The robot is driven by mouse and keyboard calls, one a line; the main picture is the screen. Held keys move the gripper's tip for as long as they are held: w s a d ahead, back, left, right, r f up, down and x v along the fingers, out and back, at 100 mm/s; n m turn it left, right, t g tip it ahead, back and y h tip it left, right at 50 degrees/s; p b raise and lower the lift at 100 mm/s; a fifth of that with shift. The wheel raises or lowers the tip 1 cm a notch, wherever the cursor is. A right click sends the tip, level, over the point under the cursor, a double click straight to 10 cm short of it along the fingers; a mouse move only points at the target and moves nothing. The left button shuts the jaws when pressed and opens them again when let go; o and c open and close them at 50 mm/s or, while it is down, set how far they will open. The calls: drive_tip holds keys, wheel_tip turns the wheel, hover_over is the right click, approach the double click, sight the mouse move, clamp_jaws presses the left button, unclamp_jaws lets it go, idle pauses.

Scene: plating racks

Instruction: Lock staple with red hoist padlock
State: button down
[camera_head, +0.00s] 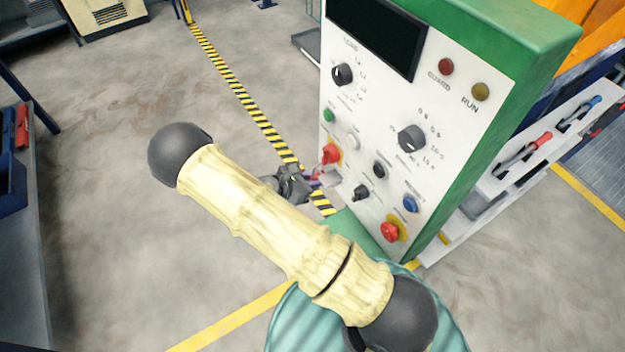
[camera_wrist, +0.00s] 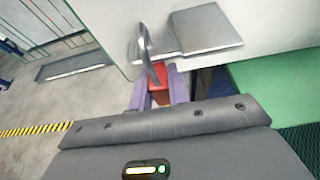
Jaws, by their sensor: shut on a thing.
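The red padlock (camera_wrist: 177,80) is between the two purple fingers of my gripper (camera_wrist: 165,88), which is shut on it. Its grey shackle (camera_wrist: 146,48) stands up from the body, at the left end of a grey metal hasp plate with the staple (camera_wrist: 205,30) on the white panel. I cannot tell whether the shackle passes through the staple. In the head view my gripper (camera_head: 315,181) is at the panel's lower left edge, beside the small grey plate (camera_head: 331,177). The padlock is mostly hidden there.
The white control panel (camera_head: 350,120) in a green cabinet carries knobs and buttons close to my gripper. A green ledge (camera_head: 355,232) lies below. The floor to the left is open.

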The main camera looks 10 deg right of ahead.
drive_tip(key=shift+w+d+f, duration=0.1)
drive_tip(key=shift+d+f, duration=0.05)
drive_tip(key=shift+d, duration=0.15)
drive_tip(key=shift+f+b, duration=0.95)
drive_tip(key=shift+f, duration=0.25)
drive_tip(key=shift+s+d+r+p, duration=0.1)
drive_tip(key=shift+s+d+p, duration=0.2)
drive_tip(key=shift+s, duration=0.65)
drive_tip(key=shift+s+d+p, duration=0.2)
drive_tip(key=shift+s+d, duration=0.1)
drive_tip(key=shift+s, duration=0.65)
drive_tip(key=c, duration=1.9)
unclamp_jaws()
drive_tip(key=shift+c, duration=0.2)
clamp_jaws()
